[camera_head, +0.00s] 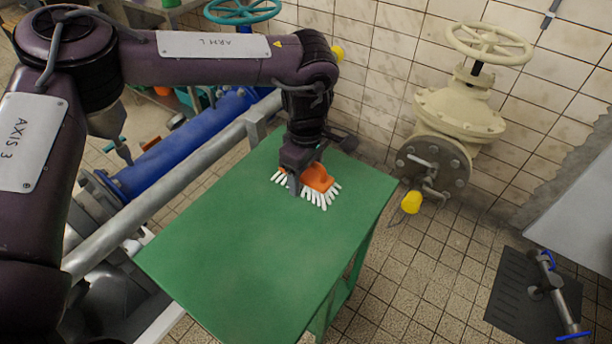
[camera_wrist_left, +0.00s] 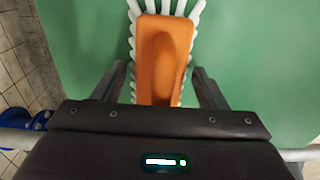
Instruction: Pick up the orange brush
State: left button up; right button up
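The orange brush (camera_head: 318,178) with white bristles lies near the far end of the green table (camera_head: 240,250). My left gripper (camera_head: 295,182) is right over the brush, pointing down, and hides part of it. In the left wrist view the brush (camera_wrist_left: 161,55) runs between the two fingers of my left gripper (camera_wrist_left: 164,85). The fingers stand apart on either side of the orange body, with gaps showing, so the gripper looks open. Whether the fingers touch the bristles is hard to tell. My right gripper is not in view.
The rest of the green tabletop is clear. A cream valve with a handwheel (camera_head: 460,105) stands at the wall right of the table. A grey pipe (camera_head: 170,190) and a blue pipe (camera_head: 185,148) run along the left. A dark mat (camera_head: 520,300) lies on the floor at right.

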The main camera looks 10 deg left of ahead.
pick_arm(q)
jog(key=c, duration=0.6)
jog(key=shift+r, duration=0.1)
